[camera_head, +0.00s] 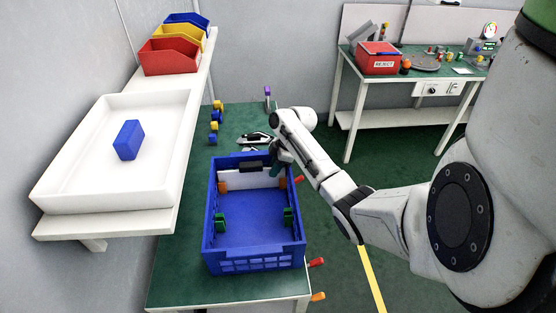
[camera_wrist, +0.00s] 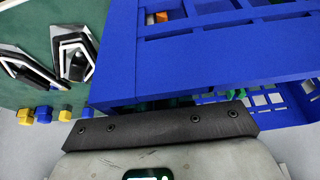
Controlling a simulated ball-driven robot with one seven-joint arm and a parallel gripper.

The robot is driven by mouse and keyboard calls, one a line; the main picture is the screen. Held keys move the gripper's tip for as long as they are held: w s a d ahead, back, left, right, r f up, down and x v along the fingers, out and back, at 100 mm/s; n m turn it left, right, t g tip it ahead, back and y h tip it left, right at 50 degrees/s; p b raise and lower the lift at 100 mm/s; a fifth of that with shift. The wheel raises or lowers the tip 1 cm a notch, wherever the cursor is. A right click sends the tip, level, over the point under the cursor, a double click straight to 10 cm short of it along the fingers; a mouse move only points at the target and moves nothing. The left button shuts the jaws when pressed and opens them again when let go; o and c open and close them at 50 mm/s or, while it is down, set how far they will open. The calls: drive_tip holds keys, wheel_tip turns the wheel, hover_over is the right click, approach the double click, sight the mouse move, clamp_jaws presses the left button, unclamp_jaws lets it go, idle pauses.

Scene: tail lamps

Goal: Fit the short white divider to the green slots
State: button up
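The blue crate (camera_head: 254,262) stands on the green table. Inside it, a white divider (camera_head: 262,180) stands across the far end, between the orange slots (camera_head: 223,187). The green slots are on the side walls nearer the front, one left (camera_head: 220,223) and one right (camera_head: 288,217). My gripper (camera_head: 278,168) is at the crate's far right corner, beside the divider's right end. Its fingertips are hidden, so I cannot tell whether it touches the divider. The wrist view shows the crate's blue wall (camera_wrist: 215,55) close ahead; the divider cannot be made out there.
A white tray (camera_head: 60,195) with a blue block (camera_head: 128,140) sits on the left shelf, with red (camera_head: 168,58), yellow and blue bins behind. Small yellow and blue pieces (camera_head: 214,126) and a grey-black tool (camera_head: 256,138) lie beyond the crate. Orange-red handles (camera_head: 317,262) stick out at right.

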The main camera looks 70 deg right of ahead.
drive_tip(key=shift+w+f, duration=0.1)
drive_tip(key=shift+f, duration=0.1)
clamp_jaws()
idle(0.5)
